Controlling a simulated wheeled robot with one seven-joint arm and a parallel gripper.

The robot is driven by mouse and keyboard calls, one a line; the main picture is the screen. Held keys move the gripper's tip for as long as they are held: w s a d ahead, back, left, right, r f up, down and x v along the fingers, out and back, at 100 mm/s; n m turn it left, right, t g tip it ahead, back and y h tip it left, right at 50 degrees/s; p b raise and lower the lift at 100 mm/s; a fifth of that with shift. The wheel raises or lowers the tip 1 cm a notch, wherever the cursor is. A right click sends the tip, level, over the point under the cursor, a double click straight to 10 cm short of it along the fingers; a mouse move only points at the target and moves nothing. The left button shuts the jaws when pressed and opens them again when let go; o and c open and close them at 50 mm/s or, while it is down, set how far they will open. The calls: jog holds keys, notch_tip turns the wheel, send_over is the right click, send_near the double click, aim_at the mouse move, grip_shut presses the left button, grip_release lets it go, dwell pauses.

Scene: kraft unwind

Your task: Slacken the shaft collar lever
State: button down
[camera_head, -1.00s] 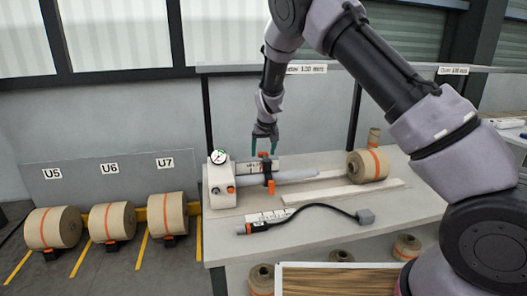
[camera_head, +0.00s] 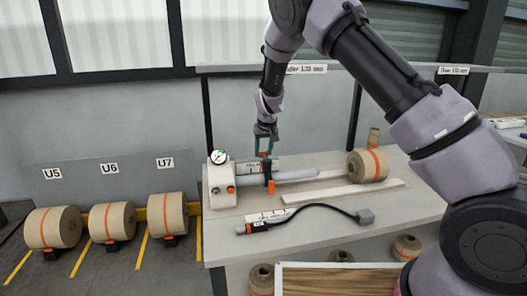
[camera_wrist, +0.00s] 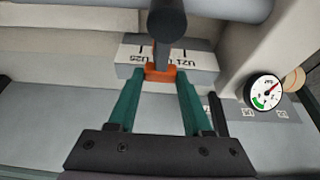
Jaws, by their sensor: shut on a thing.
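The grey shaft (camera_head: 298,176) sticks out to the right from a white housing (camera_head: 221,186) on the bench. A dark collar (camera_head: 267,170) sits around the shaft, with an orange piece below it. In the wrist view, the lever's dark arm (camera_wrist: 166,28) ends in an orange tip (camera_wrist: 160,74). My gripper (camera_wrist: 160,76), with two teal fingers, is shut on this orange tip, one finger at each side. In the head view my gripper (camera_head: 263,153) points down at the collar from above; the tip is mostly hidden between the fingers.
A round gauge (camera_head: 218,157) stands on the housing, close beside my gripper in the wrist view (camera_wrist: 263,92). A kraft roll (camera_head: 368,165) sits at the shaft's right. Several rolls stand left on the floor.

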dwell(0.9)
jog(key=n, duration=0.1)
jog(key=a+n+y, duration=0.1)
jog(key=n, duration=0.1)
jog(key=shift+s+a, duration=0.25)
jog(key=shift+s, duration=0.1)
jog(key=shift+s+a+n+g+y, duration=0.45)
jog(key=shift+s+n+g, duration=0.25)
jog(key=shift+n, duration=1.15)
jog(key=shift+s+a+n+g+y, duration=0.45)
jog(key=shift+s+n, duration=0.4)
jog(key=shift+n, duration=0.95)
jog(key=shift+s+a+n+g+y, duration=0.4)
jog(key=shift+s+n+g, duration=0.35)
jog(key=shift+n, duration=1.1)
jog(key=shift+c, duration=1.6)
grip_release()
